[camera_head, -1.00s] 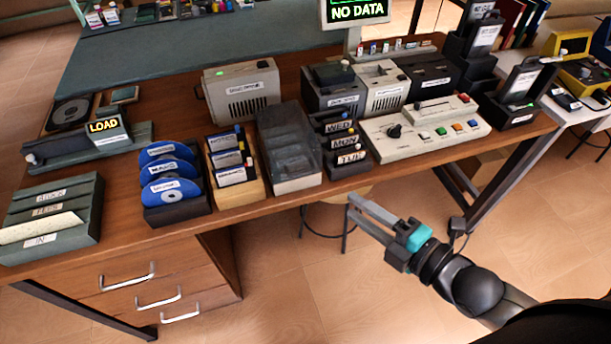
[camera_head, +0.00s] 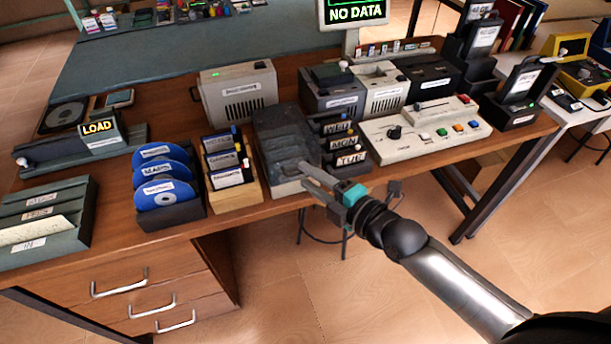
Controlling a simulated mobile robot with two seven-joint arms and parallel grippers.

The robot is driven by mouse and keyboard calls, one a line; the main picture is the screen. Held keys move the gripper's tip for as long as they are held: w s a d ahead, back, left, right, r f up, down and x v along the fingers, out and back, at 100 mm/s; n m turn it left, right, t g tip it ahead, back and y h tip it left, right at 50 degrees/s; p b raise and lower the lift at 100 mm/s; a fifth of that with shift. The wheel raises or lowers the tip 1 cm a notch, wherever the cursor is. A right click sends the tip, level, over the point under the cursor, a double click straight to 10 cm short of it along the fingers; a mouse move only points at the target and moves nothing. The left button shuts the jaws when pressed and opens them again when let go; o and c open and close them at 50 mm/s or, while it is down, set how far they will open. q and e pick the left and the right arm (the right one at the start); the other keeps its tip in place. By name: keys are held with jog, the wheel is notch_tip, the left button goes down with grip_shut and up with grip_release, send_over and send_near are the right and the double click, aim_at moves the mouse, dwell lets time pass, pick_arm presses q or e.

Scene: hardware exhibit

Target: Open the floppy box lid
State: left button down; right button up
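The floppy box (camera_head: 283,145), with a dark smoky lid and a paler grey base, stands on the wooden desk between the wooden disk rack and the day-labelled trays. Its lid appears down over the base. My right gripper (camera_head: 304,176) is at the box's front right corner, its two grey fingers pointing left and apart with nothing visible between them. The fingers overlap the lower front of the box in the view, and I cannot tell whether they touch it. My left gripper is not in view.
The wooden rack (camera_head: 238,193) of labelled disks is close on the left of the box. The day-labelled trays (camera_head: 345,145) are close on its right. A beige console (camera_head: 430,131) is farther right. Open floor lies before the desk.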

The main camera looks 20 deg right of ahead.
jog(key=shift+x, duration=0.9)
grip_shut()
dwell(0.9)
